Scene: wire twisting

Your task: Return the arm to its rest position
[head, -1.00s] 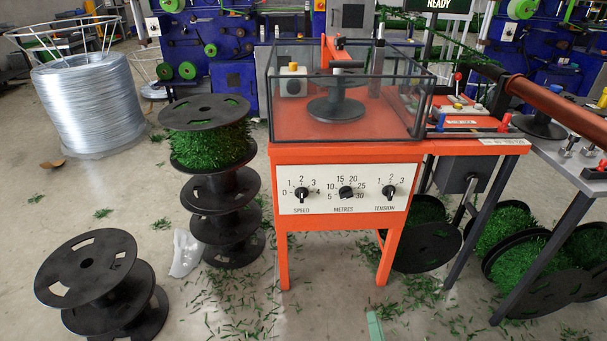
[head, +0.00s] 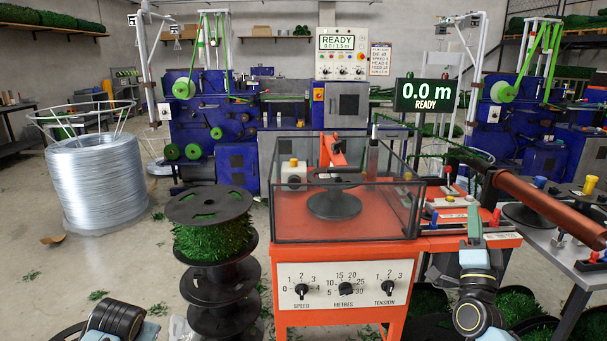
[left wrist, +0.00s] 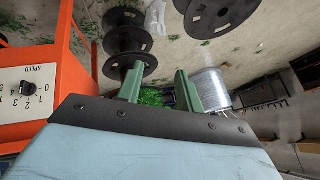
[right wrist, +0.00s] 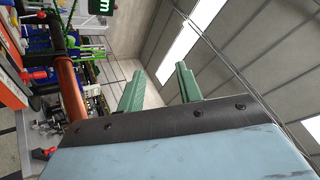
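My right gripper (head: 474,212) stands upright at the lower right of the head view, in front of the orange machine's right side table. It shows edge-on there. In the right wrist view its two green fingers (right wrist: 160,70) are apart with nothing between them, pointing up towards the ceiling. My left arm shows only as a dark joint at the bottom left of the head view; its gripper is hidden there. In the left wrist view the left gripper's green fingers (left wrist: 159,72) are apart and hold nothing. Spools and the wire coil lie beyond them.
The orange machine (head: 345,262) with dials and a clear-walled box stands in front. A stack of black spools (head: 222,270) with green material is left of it, and a wire coil (head: 95,185) farther left. A copper-coloured roller (head: 540,205) extends at right. Floor between coil and spools is mostly clear.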

